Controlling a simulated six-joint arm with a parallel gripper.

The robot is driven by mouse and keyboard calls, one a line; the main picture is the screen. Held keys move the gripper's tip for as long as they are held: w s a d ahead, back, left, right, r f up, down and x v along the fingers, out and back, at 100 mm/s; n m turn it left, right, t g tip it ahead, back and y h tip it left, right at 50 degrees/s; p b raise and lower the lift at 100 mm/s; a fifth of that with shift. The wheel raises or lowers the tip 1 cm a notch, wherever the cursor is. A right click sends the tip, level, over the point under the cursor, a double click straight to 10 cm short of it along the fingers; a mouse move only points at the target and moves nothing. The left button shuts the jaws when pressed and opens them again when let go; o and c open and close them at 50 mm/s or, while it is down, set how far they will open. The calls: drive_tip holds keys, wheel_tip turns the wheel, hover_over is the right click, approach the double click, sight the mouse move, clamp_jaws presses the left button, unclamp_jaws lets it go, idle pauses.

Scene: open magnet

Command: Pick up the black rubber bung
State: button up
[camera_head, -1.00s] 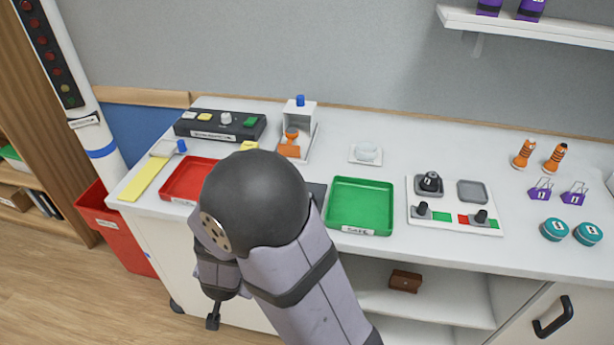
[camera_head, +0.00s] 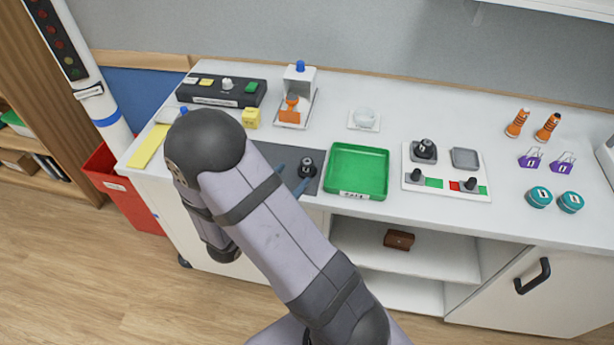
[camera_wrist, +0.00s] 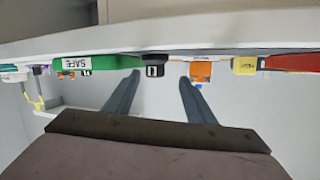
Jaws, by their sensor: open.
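A small black piece with a pale mark, which looks like the black rubber bung (camera_head: 306,168), stands on a dark mat (camera_head: 273,152) left of the green tray. My gripper (camera_head: 291,179) has its two blue fingers apart, just left of and in front of this piece. In the wrist view, the black bung (camera_wrist: 154,71) shows in the gap between the open fingers of my gripper (camera_wrist: 160,77), nearer the left finger. The gap is empty on the near side. I cannot tell whether the fingertips reach around the bung. My arm hides part of the mat.
The green tray (camera_head: 331,185) is close on the right. A yellow cube (camera_head: 251,117) and a white stand with an orange piece (camera_head: 291,111) are behind. A board with black knobs (camera_head: 446,187) lies further right. The red tray (camera_wrist: 292,62) shows in the wrist view.

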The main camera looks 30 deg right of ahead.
sight(310, 158)
drive_tip(key=d+b, duration=0.1)
drive_tip(key=w+d+f+h+b, duration=0.1)
drive_tip(key=d+n+h+b, duration=0.1)
drive_tip(key=shift+w+d+f+t+b, duration=0.2)
drive_tip(key=shift+w+t+b, duration=0.05)
drive_tip(key=shift+t+b, duration=0.15)
drive_tip(key=shift+w+d+r+n+h+b, duration=0.2)
drive_tip(key=shift+d+r+n+h+b, duration=0.1)
drive_tip(key=shift+d+n+b, duration=0.1)
drive_tip(key=shift+s+p+x, duration=0.15)
drive_tip(key=shift+p+x, duration=0.6)
drive_tip(key=shift+x, duration=0.9)
drive_tip(key=shift+s+p+x, duration=0.15)
drive_tip(key=shift+p+x, duration=0.55)
drive_tip(key=shift+x, duration=1)
drive_tip(key=shift+w+d, duration=0.2)
drive_tip(key=shift+d, duration=0.2)
drive_tip(key=shift+r, duration=0.1)
drive_tip(key=c, duration=1.2)
